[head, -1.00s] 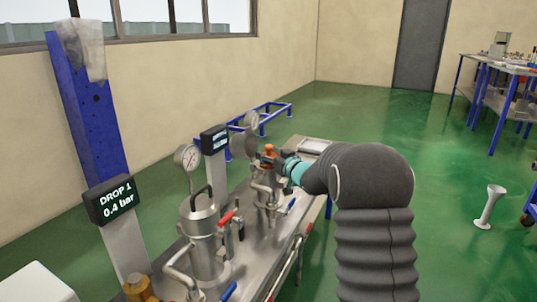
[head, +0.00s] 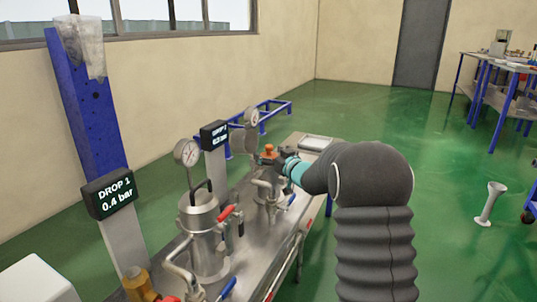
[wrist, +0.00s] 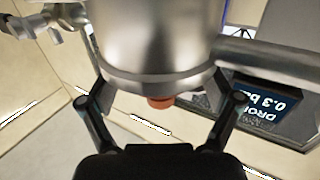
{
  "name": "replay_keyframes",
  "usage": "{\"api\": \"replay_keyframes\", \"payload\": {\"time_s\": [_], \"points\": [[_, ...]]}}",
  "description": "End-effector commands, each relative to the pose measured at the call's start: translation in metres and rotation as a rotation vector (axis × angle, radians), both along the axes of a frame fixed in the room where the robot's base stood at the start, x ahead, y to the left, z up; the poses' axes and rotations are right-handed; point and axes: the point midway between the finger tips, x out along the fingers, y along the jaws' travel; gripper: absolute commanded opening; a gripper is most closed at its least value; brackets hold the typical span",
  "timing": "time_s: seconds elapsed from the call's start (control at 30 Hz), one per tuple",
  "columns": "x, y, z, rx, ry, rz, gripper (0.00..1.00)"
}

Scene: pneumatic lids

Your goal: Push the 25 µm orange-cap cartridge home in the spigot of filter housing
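The orange cap (head: 268,149) of the cartridge shows at the top of the far steel filter housing (head: 263,190). In the wrist view, which looks upside down, the orange cap (wrist: 160,102) peeks out past the rim of the steel housing (wrist: 155,45). Most of the cartridge is hidden inside or behind the housing, so its seating cannot be told. My gripper (wrist: 165,98) is open, with its dark fingers spread wide on either side of the cap and close to the rim. I see no contact with the cap. In the head view my gripper (head: 279,157) is beside the cap, partly hidden.
A nearer steel housing (head: 202,235) with a gauge (head: 187,153) and red-handled valve stands on the bench (head: 250,250). The near display (head: 113,193) reads DROP 1, 0.4 bar; the far display (wrist: 260,108) reads 0.3 bar.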

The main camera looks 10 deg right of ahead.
Motion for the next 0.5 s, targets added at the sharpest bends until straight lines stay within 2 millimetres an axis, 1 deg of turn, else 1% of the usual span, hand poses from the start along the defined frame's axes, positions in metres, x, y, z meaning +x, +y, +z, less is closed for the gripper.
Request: {"api": "replay_keyframes", "payload": {"time_s": [0.27,0.37,0.5], "points": [[0.0,0.0,0.001,0.0,0.001,0.0,0.91],[0.0,0.0,0.008,-0.001,0.0,0.0,0.91],[0.0,0.0,0.03,-0.001,-0.004,0.0,0.91]]}}
